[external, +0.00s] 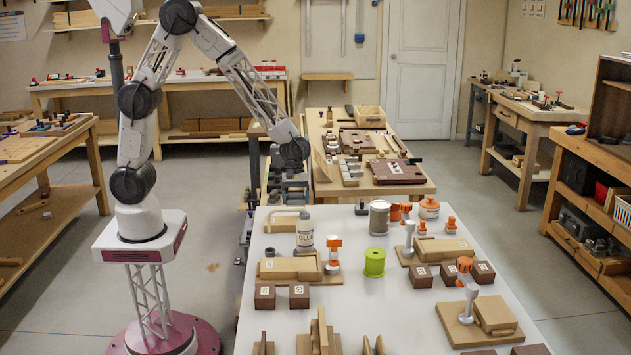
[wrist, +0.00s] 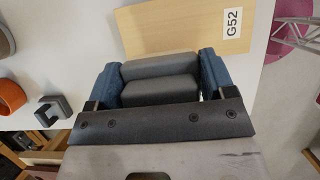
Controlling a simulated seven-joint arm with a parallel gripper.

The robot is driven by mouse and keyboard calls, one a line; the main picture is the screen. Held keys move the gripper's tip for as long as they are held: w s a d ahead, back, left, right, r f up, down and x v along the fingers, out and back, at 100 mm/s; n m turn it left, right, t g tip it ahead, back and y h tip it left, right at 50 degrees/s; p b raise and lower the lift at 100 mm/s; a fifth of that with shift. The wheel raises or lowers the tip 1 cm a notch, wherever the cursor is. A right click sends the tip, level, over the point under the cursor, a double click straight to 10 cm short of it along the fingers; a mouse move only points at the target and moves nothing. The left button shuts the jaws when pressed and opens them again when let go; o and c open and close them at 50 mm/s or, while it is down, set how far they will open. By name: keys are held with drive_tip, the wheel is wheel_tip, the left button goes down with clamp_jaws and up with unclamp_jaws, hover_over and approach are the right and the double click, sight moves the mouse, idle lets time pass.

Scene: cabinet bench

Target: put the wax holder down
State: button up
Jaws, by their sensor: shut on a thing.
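My gripper (wrist: 160,80) is shut on a grey, block-like thing (wrist: 158,68), apparently the wax holder, gripped between the two blue fingers in the wrist view. The grey thing covers part of a pale wooden board (wrist: 187,24) with a G52 label; I cannot tell whether it touches the board. In the external view my gripper (external: 289,188) hangs at the back left corner of the white table (external: 345,310). The held thing is too small to make out there.
A dark grey clip (wrist: 54,107) and an orange ring (wrist: 10,97) lie left in the wrist view. A glue bottle (external: 305,232), a green spool (external: 374,262) and a metal can (external: 380,217) stand on the table. Bare white surface shows between the boards.

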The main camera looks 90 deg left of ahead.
drive_tip(key=shift+f, duration=0.45)
drive_tip(key=shift+w, duration=0.45)
drive_tip(key=w+d, duration=0.1)
drive_tip(key=w, duration=0.4)
drive_tip(key=w+f, duration=0.1)
drive_tip(key=w, duration=0.4)
drive_tip(key=w+d, duration=0.1)
drive_tip(key=w, duration=0.4)
drive_tip(key=shift+d+f, duration=0.25)
drive_tip(key=shift+d, duration=0.1)
drive_tip(key=shift+f, duration=1.75)
drive_tip(key=shift+f, duration=0.1)
